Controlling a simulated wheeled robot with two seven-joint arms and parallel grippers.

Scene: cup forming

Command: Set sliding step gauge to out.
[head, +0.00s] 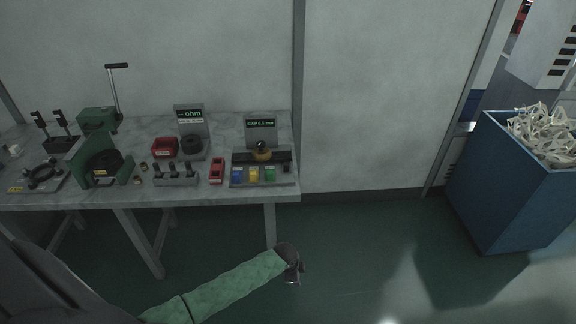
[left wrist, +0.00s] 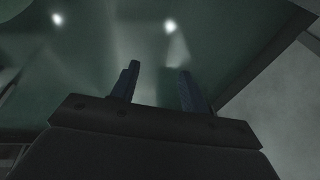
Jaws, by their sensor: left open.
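A station with a small green-lit screen that appears to read a gap in mm stands at the right end of the grey table; I take it for the sliding step gauge (head: 262,170). It has a dark bar with a black knob (head: 262,145) on a brass-coloured base, and blue, yellow and green blocks along its front. Which setting it is at, I cannot tell. My left gripper (head: 292,274) hangs over the floor, in front of and below the table's right end, apart from the gauge. In the left wrist view its two fingers (left wrist: 160,75) are apart with nothing between them.
The table (head: 230,193) also holds a green lever press (head: 95,150), a red bin (head: 164,147), a red handheld device (head: 217,170), an ohm display (head: 190,115) and a rack of black-topped pieces (head: 175,178). A blue bin (head: 500,190) of pale scraps stands right. The floor between is clear.

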